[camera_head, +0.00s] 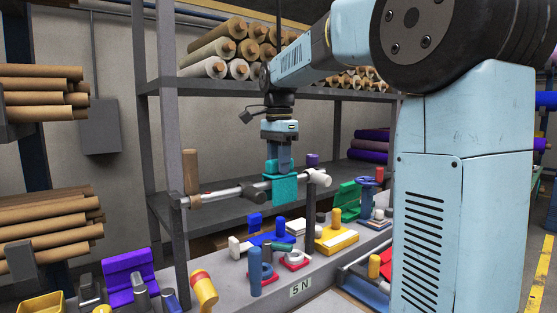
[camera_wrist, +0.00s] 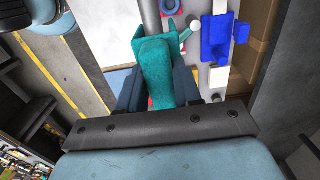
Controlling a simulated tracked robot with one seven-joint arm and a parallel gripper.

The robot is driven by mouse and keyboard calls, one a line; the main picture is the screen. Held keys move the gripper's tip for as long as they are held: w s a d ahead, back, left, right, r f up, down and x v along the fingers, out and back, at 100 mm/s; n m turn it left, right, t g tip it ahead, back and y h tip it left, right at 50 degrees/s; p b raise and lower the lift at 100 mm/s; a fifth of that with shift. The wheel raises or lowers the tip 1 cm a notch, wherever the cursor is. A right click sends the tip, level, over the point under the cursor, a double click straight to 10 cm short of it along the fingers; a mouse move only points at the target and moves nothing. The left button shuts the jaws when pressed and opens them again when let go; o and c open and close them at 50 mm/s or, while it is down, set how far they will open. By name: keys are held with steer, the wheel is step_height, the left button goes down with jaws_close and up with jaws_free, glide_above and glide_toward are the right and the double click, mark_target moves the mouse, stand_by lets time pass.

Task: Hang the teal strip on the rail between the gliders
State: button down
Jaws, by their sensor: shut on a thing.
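The teal strip (camera_head: 285,189) is folded and hangs below my gripper (camera_head: 279,166), whose fingers are shut on its upper part. In the wrist view the teal strip (camera_wrist: 154,66) sits between the two dark blue fingers of my gripper (camera_wrist: 157,90). The pale rail (camera_head: 220,195) runs across behind or under the strip, and the strip hides part of it. I cannot tell whether the strip rests on the rail. A dark fitting (camera_head: 250,192), perhaps a glider, is on the rail just left of the strip. The rail (camera_wrist: 151,16) also shows above the strip in the wrist view.
A grey bench (camera_head: 330,270) below the rail holds a blue block (camera_head: 270,239), a yellow block (camera_head: 336,240) and red-based pieces. Dark posts (camera_head: 178,245) stand at the rail's ends.

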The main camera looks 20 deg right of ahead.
steer(key=shift+f, duration=0.35)
stand_by(0.7)
steer(key=c, duration=0.7)
jaws_free()
steer(key=shift+r, duration=0.15)
step_height(320, 180, up, 13)
steer(key=shift+r, duration=0.2)
steer(key=s+d+f+n+t, duration=0.3)
steer(key=s+f+n, duration=1)
steer(key=s+f, duration=1.2)
steer(key=t, duration=0.2)
steer(key=shift+n+t, duration=0.3)
steer(key=shift+n, duration=0.1)
